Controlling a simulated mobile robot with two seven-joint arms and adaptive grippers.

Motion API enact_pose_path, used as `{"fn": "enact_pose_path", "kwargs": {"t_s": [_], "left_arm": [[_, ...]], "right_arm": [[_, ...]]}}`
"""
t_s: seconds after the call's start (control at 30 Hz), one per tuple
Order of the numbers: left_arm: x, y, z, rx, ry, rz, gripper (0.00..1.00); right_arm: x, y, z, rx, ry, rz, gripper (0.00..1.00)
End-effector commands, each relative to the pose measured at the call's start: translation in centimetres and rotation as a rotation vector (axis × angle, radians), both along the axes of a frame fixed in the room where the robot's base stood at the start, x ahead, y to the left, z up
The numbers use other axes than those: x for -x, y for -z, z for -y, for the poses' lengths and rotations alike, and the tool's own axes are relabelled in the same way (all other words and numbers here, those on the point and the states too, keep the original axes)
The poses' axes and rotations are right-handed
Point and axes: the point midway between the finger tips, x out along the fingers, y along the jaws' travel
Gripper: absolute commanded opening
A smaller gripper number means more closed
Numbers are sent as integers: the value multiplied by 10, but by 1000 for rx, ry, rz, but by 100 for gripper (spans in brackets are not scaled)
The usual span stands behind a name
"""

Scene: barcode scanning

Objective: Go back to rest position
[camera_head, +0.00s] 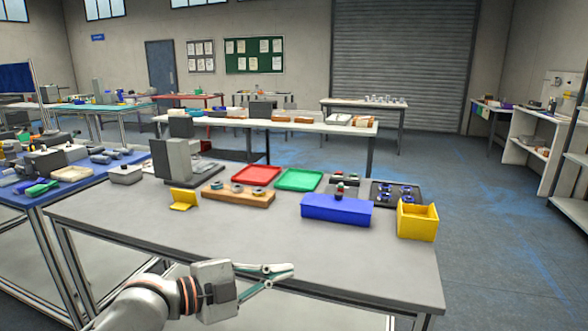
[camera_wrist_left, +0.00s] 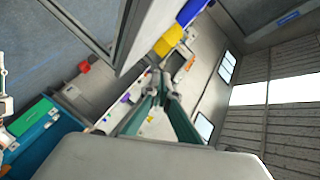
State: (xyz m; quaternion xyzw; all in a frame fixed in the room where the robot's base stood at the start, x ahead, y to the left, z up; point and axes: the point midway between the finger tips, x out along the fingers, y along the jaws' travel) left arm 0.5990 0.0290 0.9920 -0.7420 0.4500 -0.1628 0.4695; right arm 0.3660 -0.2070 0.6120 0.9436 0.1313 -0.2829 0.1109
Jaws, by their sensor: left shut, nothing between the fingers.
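My left gripper (camera_head: 291,272) reaches in from the bottom left in the head view, near the front edge of the grey table (camera_head: 120,216). Its two green-grey fingers meet at the tips, with nothing between them. The fingers also show closed in the left wrist view (camera_wrist_left: 163,84), pointing away from the camera. The gripper is apart from all the objects on the table. My right gripper is not in view.
On the table stand a blue box (camera_head: 336,210), a yellow bin (camera_head: 417,222), a wooden block (camera_head: 238,198), red (camera_head: 256,174) and green (camera_head: 299,179) trays, a yellow holder (camera_head: 183,199) and a grey machine (camera_head: 176,158). The table's front middle is clear.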

Motion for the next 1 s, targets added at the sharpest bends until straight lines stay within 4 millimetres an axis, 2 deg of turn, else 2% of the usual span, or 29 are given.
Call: {"fn": "enact_pose_path", "kwargs": {"t_s": [0.03, 0.27, 0.47, 0.67, 0.8, 0.9, 1.0], "left_arm": [[2, 18, -2, 34, -36, -51, 0], [13, 100, -28, 199, -256, -279, 0], [44, 181, -61, 320, -465, -466, 0], [102, 263, -102, 408, -685, -636, 0], [156, 313, -131, 446, -835, -735, 0], [193, 340, -150, 459, -925, -789, 0], [223, 358, -163, 466, -989, -825, 0]], "right_arm": [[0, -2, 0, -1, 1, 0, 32], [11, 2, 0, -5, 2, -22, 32], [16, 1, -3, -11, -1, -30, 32], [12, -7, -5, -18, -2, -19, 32], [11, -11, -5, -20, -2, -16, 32], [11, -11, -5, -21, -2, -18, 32], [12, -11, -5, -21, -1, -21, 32]]}}
